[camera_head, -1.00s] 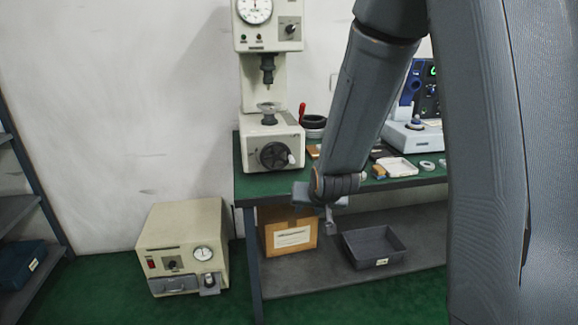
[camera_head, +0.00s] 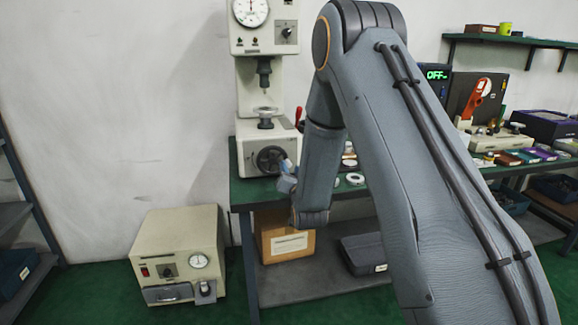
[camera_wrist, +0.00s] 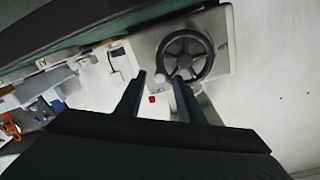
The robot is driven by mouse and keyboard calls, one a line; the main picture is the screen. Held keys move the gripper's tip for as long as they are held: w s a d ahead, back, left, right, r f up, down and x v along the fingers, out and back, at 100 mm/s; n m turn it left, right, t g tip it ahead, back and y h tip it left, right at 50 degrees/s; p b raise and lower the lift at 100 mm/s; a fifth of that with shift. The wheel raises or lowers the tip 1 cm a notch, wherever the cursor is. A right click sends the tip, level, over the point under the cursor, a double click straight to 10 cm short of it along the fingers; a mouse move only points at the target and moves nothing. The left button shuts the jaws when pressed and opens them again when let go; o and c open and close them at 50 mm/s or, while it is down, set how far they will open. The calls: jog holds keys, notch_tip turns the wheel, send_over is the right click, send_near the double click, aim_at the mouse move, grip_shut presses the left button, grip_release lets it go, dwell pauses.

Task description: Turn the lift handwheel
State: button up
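The lift handwheel (camera_head: 270,159) is a dark spoked wheel on the front of the cream hardness tester's base (camera_head: 247,160), at the left end of the green bench. In the wrist view the handwheel (camera_wrist: 186,55) shows whole, with a pale knob on its rim. My gripper (camera_head: 287,178) is just in front of the wheel's lower right in the head view.
The green bench top (camera_head: 252,193) lies under the tester. Below are a cardboard box (camera_head: 285,240) and a dark bin (camera_head: 362,254). A cream unit (camera_head: 178,255) stands on the floor at left. The wall side left of the tester is clear.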

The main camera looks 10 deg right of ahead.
aim_at(289, 165)
jog(key=shift+w, duration=1.8)
grip_shut()
jog(key=shift+r+n, duration=0.1)
jog(key=shift+n, duration=0.2)
